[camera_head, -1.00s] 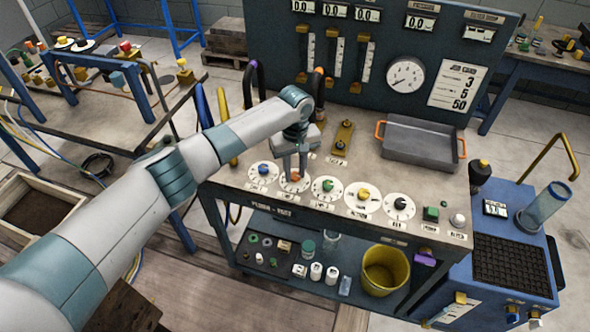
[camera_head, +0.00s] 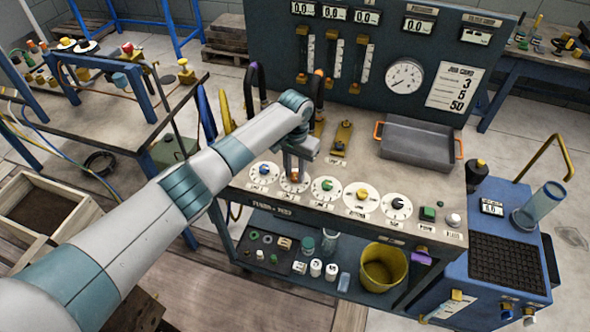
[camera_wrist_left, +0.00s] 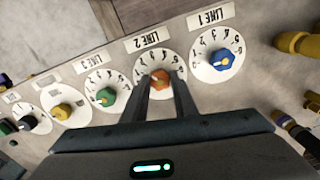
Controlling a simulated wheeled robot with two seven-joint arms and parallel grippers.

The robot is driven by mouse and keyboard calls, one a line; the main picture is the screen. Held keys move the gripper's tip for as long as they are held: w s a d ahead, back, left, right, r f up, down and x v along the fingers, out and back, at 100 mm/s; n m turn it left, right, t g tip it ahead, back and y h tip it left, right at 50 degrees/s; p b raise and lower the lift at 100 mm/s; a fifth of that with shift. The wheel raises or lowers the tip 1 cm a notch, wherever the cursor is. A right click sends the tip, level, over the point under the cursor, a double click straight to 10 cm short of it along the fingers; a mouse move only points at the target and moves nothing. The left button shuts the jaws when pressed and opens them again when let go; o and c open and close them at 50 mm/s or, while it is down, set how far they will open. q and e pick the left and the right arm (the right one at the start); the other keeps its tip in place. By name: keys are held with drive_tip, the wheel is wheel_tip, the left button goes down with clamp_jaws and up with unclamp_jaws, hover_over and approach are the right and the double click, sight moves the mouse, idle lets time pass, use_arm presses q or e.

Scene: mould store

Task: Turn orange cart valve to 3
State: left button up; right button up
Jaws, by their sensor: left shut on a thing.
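The orange valve knob (camera_wrist_left: 160,79) sits at the centre of a white numbered dial (camera_wrist_left: 147,62) labelled LINE 2 in the left wrist view. In the head view the orange knob (camera_head: 295,176) is second from the left in the row of dials on the bench. My left gripper (camera_head: 293,174) points down at it, with its fingers (camera_wrist_left: 161,92) shut on the knob's sides. The knob's exact pointer reading is too small to tell. My right gripper is not in view.
A blue knob (camera_wrist_left: 221,59) on the LINE 1 dial and a green knob (camera_wrist_left: 105,97) on LINE 3 flank it. Yellow (camera_head: 362,193) and black (camera_head: 397,203) knobs follow to the right. A grey tray (camera_head: 420,145) stands behind. A job card (camera_head: 456,86) reads 3, 5, 50.

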sight(295, 175)
use_arm(q)
drive_tip(key=m, duration=0.6)
drive_tip(key=shift+m, duration=0.3)
idle(0.4)
drive_tip(key=o, duration=1)
drive_tip(key=shift+o, duration=0.2)
drive_tip(key=shift+r, duration=0.1)
wheel_tip(295, 175, up, 17)
drive_tip(key=b, duration=0.4)
drive_tip(key=shift+r, duration=0.15)
